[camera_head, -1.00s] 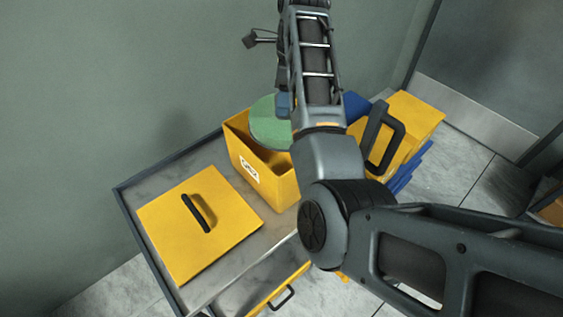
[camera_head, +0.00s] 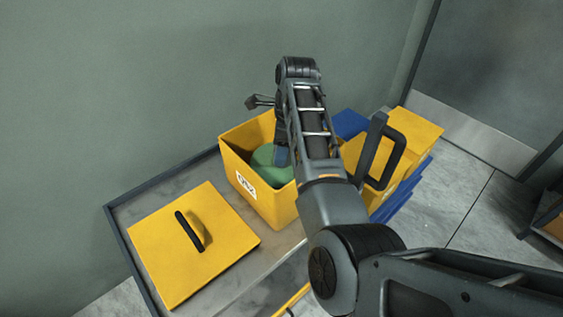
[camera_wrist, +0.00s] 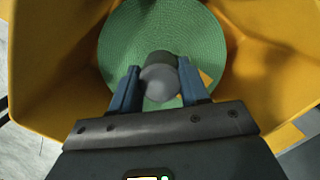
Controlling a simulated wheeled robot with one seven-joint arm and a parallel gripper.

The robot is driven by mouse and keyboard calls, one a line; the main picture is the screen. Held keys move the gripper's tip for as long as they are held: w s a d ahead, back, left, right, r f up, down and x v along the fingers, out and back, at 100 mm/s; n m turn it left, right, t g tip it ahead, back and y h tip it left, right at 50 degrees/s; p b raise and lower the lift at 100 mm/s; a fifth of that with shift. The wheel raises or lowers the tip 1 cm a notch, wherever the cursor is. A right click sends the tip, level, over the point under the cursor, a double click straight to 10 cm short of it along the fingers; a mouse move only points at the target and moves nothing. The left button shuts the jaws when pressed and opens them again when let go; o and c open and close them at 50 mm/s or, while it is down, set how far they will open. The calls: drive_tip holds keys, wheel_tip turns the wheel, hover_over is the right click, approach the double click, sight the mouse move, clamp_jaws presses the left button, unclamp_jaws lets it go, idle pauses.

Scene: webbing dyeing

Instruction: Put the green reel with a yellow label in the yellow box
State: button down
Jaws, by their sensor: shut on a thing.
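The green reel (camera_head: 270,165) is a round disc, now down inside the open yellow box (camera_head: 232,150) on the trolley top. In the wrist view the green reel (camera_wrist: 150,30) lies between the walls of the yellow box (camera_wrist: 45,60). My gripper (camera_head: 280,156) reaches down into the box. In the wrist view my gripper (camera_wrist: 160,82) is shut on the reel's grey central knob (camera_wrist: 158,78). A small patch of the yellow label (camera_wrist: 205,77) shows at the knob's right. Whether the reel touches the box floor is hidden.
A yellow lid (camera_head: 170,245) with a black handle lies on the grey trolley top (camera_head: 140,208), left of the box. Another yellow container (camera_head: 413,130) and blue crates (camera_head: 405,190) stand at the right. A wall is behind.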

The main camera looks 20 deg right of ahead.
drive_tip(key=shift+f, duration=2.1)
drive_tip(key=shift+f, duration=0.1)
drive_tip(key=c, duration=0.6)
unclamp_jaws()
drive_tip(key=shift+o, duration=0.2)
drive_tip(key=r, duration=0.4)
drive_tip(key=d+r, duration=0.1)
drive_tip(key=r, duration=0.3)
drive_tip(key=s+r, duration=0.1)
drive_tip(key=r, duration=0.3)
drive_tip(key=shift+d, duration=0.3)
